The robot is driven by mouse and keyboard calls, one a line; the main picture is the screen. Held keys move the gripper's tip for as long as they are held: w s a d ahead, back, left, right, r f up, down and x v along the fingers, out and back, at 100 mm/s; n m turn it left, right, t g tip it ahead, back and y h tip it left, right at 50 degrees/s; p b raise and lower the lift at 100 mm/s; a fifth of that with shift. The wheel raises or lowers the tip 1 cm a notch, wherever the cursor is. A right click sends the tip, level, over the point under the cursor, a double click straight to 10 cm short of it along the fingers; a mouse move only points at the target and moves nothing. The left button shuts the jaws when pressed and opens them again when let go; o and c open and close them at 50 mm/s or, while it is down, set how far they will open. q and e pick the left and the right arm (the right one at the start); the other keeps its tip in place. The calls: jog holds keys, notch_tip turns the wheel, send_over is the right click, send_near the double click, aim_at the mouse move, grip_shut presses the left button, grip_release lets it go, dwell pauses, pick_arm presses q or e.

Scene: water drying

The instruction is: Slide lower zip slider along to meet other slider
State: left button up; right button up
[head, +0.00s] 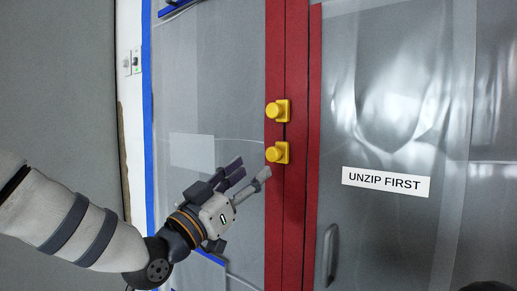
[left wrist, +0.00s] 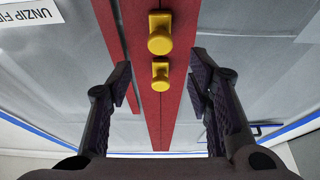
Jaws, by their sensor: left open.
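Two yellow zip sliders sit on the dark red vertical zip strip (head: 293,220), a short gap apart. The lower slider (head: 277,152) is just above and right of my left gripper (head: 252,167). The upper slider (head: 277,110) is above it. In the left wrist view, turned over, the lower slider (left wrist: 160,40) looks larger and nearer, and the upper slider (left wrist: 160,77) shows between the two fingers. My left gripper is open and empty, its fingers apart on either side of the strip in that view, and I see no contact.
A grey plastic sheet wall surrounds the strip. A white "UNZIP FIRST" label (head: 386,181) is on the right, with a grey handle (head: 330,250) lower down. Blue tape (head: 149,100) edges the sheet at left, near a wall switch plate (head: 132,62).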

aim_at(271, 154)
pick_arm(q)
jog(key=x, duration=0.5)
jog(key=b+x, duration=0.1)
jog(key=x, duration=0.2)
jog(key=shift+w+d+f, duration=0.2)
jog(key=shift+w+d, duration=0.15)
jog(key=shift+w+d+r, duration=0.1)
jog(key=shift+w+r, duration=0.1)
jog(key=shift+r, duration=0.05)
grip_shut()
